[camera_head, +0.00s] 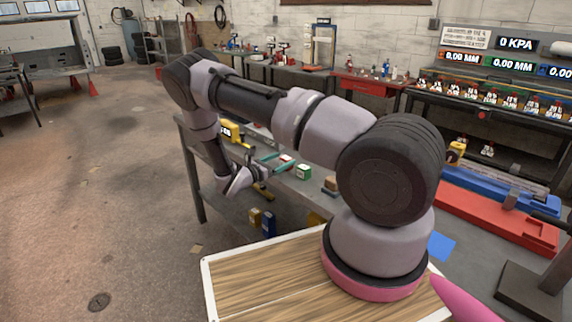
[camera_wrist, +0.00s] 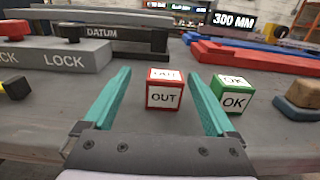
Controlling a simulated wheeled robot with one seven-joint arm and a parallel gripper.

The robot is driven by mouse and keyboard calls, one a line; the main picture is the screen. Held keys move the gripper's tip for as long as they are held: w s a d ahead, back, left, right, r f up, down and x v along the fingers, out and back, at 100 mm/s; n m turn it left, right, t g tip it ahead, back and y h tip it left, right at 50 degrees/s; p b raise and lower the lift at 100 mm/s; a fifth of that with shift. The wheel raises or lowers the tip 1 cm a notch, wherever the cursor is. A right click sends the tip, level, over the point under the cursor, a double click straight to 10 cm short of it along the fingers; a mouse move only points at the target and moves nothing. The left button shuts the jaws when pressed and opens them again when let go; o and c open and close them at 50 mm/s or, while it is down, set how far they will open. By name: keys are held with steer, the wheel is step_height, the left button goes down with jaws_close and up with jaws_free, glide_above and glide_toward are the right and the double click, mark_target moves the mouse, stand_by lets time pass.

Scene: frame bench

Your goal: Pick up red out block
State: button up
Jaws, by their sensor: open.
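The red block (camera_wrist: 164,95) has white faces lettered "OUT" and sits upright on the grey bench in the middle of the wrist view. My gripper (camera_wrist: 158,74) is open, with one teal finger on each side of the block in the picture and a gap to both. Whether the fingertips reach fully past it is hard to tell. In the head view the red block (camera_head: 287,162) is small and partly covered by the teal fingers. Nothing is held.
A green "OK" block (camera_wrist: 234,94) stands close to the right of my right finger. A grey "LOCK" bar (camera_wrist: 60,57) and a "DATUM" piece (camera_wrist: 112,38) lie at left. A brown-topped block (camera_wrist: 300,97) is at far right. Red and blue trays lie behind.

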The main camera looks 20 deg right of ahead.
steer(key=x, duration=0.4)
steer(key=shift+s+d, duration=0.15)
steer(key=shift+s, duration=0.15)
steer(key=shift+w+d, duration=0.25)
steer(key=shift+d, duration=0.2)
steer(key=shift+r, duration=0.1)
jaws_close()
